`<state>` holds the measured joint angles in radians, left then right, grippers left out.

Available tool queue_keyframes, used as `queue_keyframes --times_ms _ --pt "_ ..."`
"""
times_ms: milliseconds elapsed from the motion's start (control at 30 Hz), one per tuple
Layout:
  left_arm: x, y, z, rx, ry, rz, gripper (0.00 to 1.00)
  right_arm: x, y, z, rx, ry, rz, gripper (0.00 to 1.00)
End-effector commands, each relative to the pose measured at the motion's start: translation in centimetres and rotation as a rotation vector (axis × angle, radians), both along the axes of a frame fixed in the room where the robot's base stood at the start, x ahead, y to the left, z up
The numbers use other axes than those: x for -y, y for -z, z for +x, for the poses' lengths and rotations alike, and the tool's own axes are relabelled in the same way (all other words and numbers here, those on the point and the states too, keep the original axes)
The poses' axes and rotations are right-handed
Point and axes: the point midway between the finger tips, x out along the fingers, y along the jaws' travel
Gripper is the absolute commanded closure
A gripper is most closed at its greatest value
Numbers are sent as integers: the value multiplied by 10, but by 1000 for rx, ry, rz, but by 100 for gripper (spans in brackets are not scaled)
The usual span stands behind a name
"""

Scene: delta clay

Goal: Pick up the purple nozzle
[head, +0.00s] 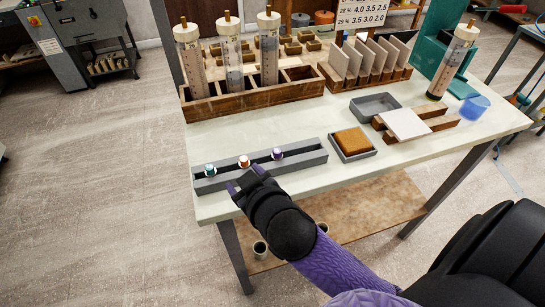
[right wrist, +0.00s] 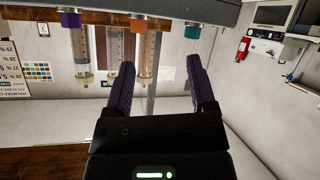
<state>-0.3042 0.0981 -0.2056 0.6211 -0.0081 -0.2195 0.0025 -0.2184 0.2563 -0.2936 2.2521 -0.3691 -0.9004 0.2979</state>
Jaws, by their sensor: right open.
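The purple nozzle (head: 277,153) stands in a long grey rack (head: 310,158) at the front left of the table, right of the orange nozzle (head: 244,161) and the teal nozzle (head: 210,169). In the right wrist view, which is upside down, the purple nozzle (right wrist: 70,18) is at upper left, outside my fingers. My right gripper (head: 243,178) is open at the rack's front edge, nearest the orange nozzle and left of the purple one. Its two dark fingers (right wrist: 160,68) have nothing between them. My left gripper is not in view.
A wooden box (head: 225,105) with tall clear cylinders stands behind the rack. A brown sponge in a grey tray (head: 371,156), an empty grey tray (head: 375,104) and a white tile (head: 405,124) lie to the right. Pale tabletop between rack and box is clear.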

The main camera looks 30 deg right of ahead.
Motion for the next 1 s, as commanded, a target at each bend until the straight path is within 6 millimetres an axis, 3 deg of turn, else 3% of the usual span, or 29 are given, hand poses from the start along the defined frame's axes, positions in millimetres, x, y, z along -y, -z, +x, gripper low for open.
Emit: queue_keyframes --times_ms 200,400,467,500,567,600,667,733,800,900,1000 --pt "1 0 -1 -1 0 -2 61 -35 -77 51 444 -199 -59 28" --pt "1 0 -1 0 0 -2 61 -102 -144 61 852 -640 -182 28" --pt "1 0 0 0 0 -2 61 -126 -151 55 933 -859 -258 28" --pt "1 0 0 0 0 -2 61 -140 -147 50 954 -1036 -329 28" --pt "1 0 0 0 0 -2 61 -149 -128 44 897 -1339 -473 28" --pt "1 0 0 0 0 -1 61 -142 -107 45 775 -1538 -591 28" --pt "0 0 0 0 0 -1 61 -106 -76 52 475 -1760 -768 28" --pt "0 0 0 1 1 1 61 -41 -57 64 44 -1857 -924 28" --pt "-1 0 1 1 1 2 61 22 -57 69 -336 -1826 -1003 28" --pt "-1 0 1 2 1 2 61 78 -70 67 -666 -1725 -1030 28" --pt "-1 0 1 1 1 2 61 101 -75 63 -800 -1669 -1026 28"
